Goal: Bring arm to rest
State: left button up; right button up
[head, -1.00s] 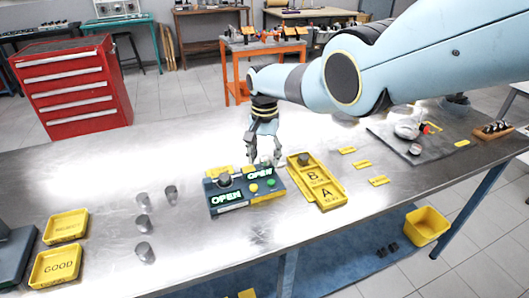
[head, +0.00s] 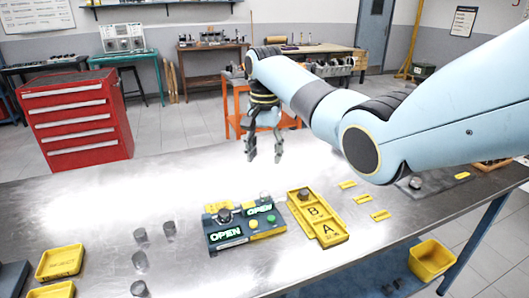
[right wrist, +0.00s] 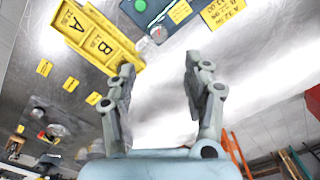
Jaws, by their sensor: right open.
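My right gripper (head: 264,148) is open and empty, held above the metal bench, behind the control box in the head view. In the right wrist view its two fingers (right wrist: 160,85) stand apart with only bare bench between them. My right arm reaches in from the right of the head view. My left gripper is not in view.
On the bench are a control box (head: 243,226) with lit OPEN signs, a yellow A/B tray (head: 329,238) holding a dark part, several grey cylinders (head: 140,261), and a yellow bin (head: 60,262) at left. A red tool cabinet (head: 79,124) stands behind.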

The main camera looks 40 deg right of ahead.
dwell(0.4)
jog(key=s+a+f+n+t+h, duration=0.1)
jog(key=s+a+f+n, duration=0.2)
jog(key=s, duration=0.4)
jog(key=s+a+f+n+t, duration=0.1)
jog(key=s+f+n, duration=0.2)
jog(key=s+f, duration=0.4)
jog(key=s+a+r+n+t, duration=0.1)
jog(key=s+a+r+n, duration=0.15)
jog(key=s, duration=0.45)
jog(key=s+a+r+n, duration=0.1)
jog(key=s+r, duration=0.2)
jog(key=s, duration=0.4)
jog(key=s+a+r+n+t, duration=0.1)
jog(key=s+r+n, duration=0.15)
jog(key=s, duration=0.45)
notch_tip(320, 180, down, 40)
jog(key=s+d+r+g+b, duration=0.1)
jog(key=s+d+g+b, duration=0.15)
jog(key=b, duration=0.95)
jog(key=s+f+b, duration=0.4)
jog(key=s+f, duration=0.5)
jog(key=f, duration=0.3)
jog(key=s+f+m+b, duration=0.1)
jog(key=s+f+b, duration=0.4)
jog(key=s+f, duration=0.4)
notch_tip(320, 180, down, 4)
jog(key=shift+d+r, duration=0.15)
jog(key=shift+d, duration=0.3)
